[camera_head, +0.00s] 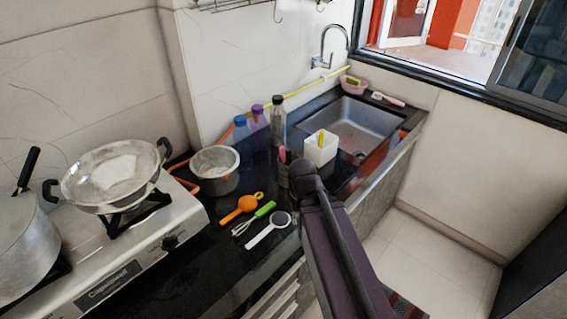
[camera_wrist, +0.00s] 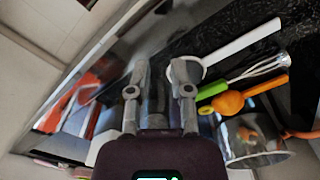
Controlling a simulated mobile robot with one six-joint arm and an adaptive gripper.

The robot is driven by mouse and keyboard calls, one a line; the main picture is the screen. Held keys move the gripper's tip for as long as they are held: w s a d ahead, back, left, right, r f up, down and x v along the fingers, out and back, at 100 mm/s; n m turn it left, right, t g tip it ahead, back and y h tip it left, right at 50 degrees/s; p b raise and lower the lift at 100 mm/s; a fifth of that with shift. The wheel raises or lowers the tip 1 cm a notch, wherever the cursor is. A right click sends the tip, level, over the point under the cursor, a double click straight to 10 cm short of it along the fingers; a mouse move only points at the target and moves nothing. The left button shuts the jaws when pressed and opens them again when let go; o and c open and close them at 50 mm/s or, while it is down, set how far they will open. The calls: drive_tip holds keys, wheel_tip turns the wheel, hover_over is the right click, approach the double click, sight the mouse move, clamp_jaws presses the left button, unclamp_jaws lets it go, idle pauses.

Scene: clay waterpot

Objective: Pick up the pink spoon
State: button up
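I cannot clearly pick out a pink spoon. A small pink piece (camera_head: 283,155) shows just left of my gripper (camera_head: 301,172) in the head view, partly hidden; I cannot tell whether it is the spoon. A pink-and-white utensil (camera_head: 388,98) lies on the far sink edge. In the wrist view my gripper (camera_wrist: 159,78) has its two fingers spread. A dark grey upright shape (camera_wrist: 155,98) shows between or behind them; contact cannot be told.
A white holder (camera_head: 321,148) stands by the sink (camera_head: 365,125). An orange tool (camera_head: 240,206), a green-handled whisk (camera_head: 254,218) and a white-handled utensil (camera_head: 268,229) lie on the black counter. A pot (camera_head: 215,172), bottles (camera_head: 259,130) and the stove (camera_head: 150,245) are left.

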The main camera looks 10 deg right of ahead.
drive_tip(key=w+a+r+m+t+h+b, duration=0.15)
drive_tip(key=w+m+h, duration=0.4)
drive_tip(key=w, duration=0.55)
drive_tip(key=w+a+r+m+t+h+b, duration=0.1)
drive_tip(key=w+a+r+m+t+h, duration=0.1)
drive_tip(key=w+a+r+t+h, duration=0.1)
drive_tip(key=w+a+r+m+t+h, duration=0.2)
drive_tip(key=w+a+r+t+h, duration=0.1)
drive_tip(key=w+a, duration=0.3)
drive_tip(key=w+r, duration=0.1)
drive_tip(key=w, duration=0.1)
drive_tip(key=shift+w+b, duration=0.3)
drive_tip(key=shift+b, duration=0.1)
drive_tip(key=shift+f, duration=0.1)
drive_tip(key=b+x, duration=0.3)
drive_tip(key=x, duration=0.5)
drive_tip(key=shift+d+f, duration=0.2)
drive_tip(key=shift+d, duration=0.1)
drive_tip(key=shift+w+d, duration=0.1)
drive_tip(key=shift+w, duration=0.05)
